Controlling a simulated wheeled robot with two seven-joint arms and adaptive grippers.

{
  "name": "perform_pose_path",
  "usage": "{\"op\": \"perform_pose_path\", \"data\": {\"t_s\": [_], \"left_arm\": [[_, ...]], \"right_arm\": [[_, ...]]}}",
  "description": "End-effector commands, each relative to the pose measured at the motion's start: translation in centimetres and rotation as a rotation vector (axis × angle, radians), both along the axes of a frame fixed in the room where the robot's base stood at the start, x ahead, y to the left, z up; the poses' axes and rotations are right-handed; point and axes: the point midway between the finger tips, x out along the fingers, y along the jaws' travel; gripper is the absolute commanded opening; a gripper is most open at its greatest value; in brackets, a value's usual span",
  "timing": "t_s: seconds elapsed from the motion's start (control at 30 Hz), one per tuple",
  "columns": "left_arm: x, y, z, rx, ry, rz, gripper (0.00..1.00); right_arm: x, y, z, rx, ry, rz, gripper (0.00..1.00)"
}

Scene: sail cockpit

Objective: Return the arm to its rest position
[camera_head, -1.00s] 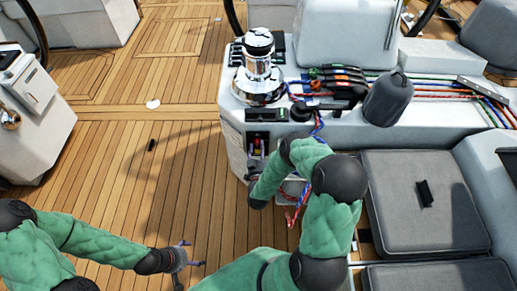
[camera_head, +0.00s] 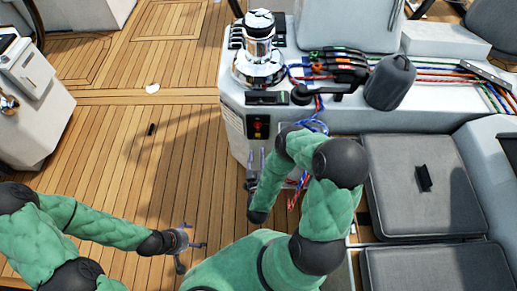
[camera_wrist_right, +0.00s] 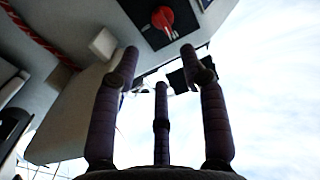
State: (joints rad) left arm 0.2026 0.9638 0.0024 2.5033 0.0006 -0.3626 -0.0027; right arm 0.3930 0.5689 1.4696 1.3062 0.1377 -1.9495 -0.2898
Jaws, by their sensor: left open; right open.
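My right arm reaches from the bottom middle up toward the white console. Its gripper (camera_head: 258,160) is in front of the console's end face, beneath a dark panel with a red switch (camera_head: 258,126). In the right wrist view my right gripper's fingers (camera_wrist_right: 160,75) are spread with nothing between them, and the red switch (camera_wrist_right: 163,18) shows beyond and above the fingertips. My left arm comes in from the left. Its gripper (camera_head: 193,247) is open and empty over the teak deck.
The console (camera_head: 290,115) carries a chrome winch (camera_head: 258,50), rope clutches (camera_head: 340,62) and a grey bag (camera_head: 390,82). Red and blue ropes (camera_head: 297,190) hang beside my right arm. Grey cushions (camera_head: 420,190) lie at right. The deck (camera_head: 130,130) at left is mostly clear, with small objects lying on it.

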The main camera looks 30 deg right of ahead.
Motion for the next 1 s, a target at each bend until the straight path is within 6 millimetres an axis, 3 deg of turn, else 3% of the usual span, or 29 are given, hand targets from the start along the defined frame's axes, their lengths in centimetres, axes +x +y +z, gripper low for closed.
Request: {"op": "perform_pose_path", "data": {"t_s": [0.67,1.0], "left_arm": [[0.0,0.0,0.0,0.0,0.0,0.0,0.87],[0.0,0.0,1.1,0.0,0.0,0.0,0.87]], "right_arm": [[-0.2,0.2,0.0,0.004,0.002,0.003,0.44],[3.0,2.4,-2.8,0.193,0.209,0.132,0.44]]}}
